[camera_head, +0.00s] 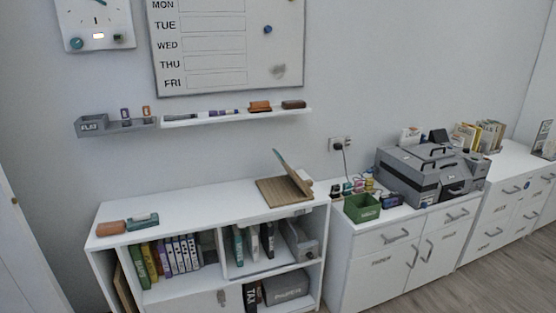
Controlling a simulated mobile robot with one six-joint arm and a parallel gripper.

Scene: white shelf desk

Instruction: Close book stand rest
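The wooden book stand (283,191) sits on the right part of the white shelf desk's top (203,203). Its flat base (280,194) lies on the desk top. Its rest (293,174) is raised and tilted, leaning up to the left from the base's right side, with a thin grey-blue upper part (281,158). The rest stands apart from the base at an angle. My gripper is not in view.
An orange item (110,228) and a green tape dispenser (142,221) lie at the desk's left end. The desk top between them and the stand is clear. A green box (361,208) and a grey machine (422,173) stand on the cabinet to the right. A wall shelf (235,115) hangs above.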

